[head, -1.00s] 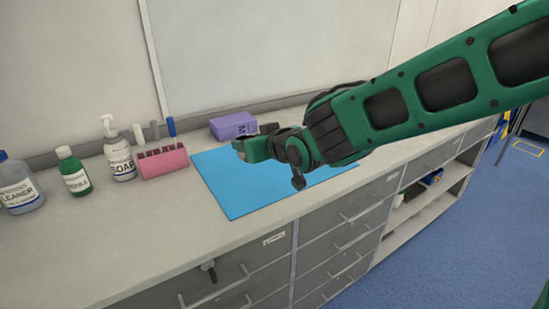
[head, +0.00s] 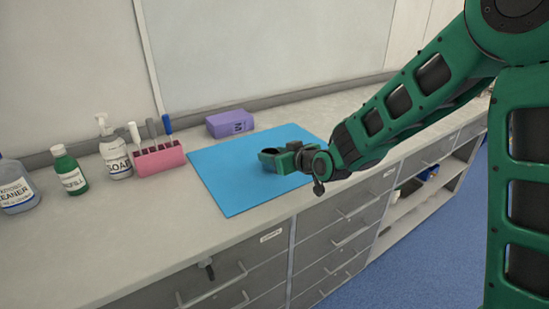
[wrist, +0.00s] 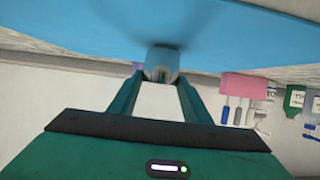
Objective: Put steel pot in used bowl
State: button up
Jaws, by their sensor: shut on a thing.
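The steel pot (wrist: 161,63) shows in the wrist view as a small, shiny piece between the fingertips. It reflects the blue of the mat. My gripper (wrist: 161,78) is shut on it. In the head view my gripper (head: 270,158) is over the right part of the blue mat, low and near its front edge. The pot is hard to make out there, and I cannot tell whether it touches the mat. No used bowl shows in either view.
The blue mat (head: 230,185) is otherwise bare. A purple box (head: 230,123) stands behind it. A pink rack (head: 158,158) with several tools, a soap bottle (head: 116,160), a green bottle (head: 69,172) and a cleaner bottle (head: 16,188) stand to the left. The front counter is clear.

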jog(key=shift+f, duration=0.4)
jog(key=o, duration=1.1)
jog(key=shift+c, duration=0.2)
jog(key=v, duration=1.2)
jog(key=shift+d, duration=0.1)
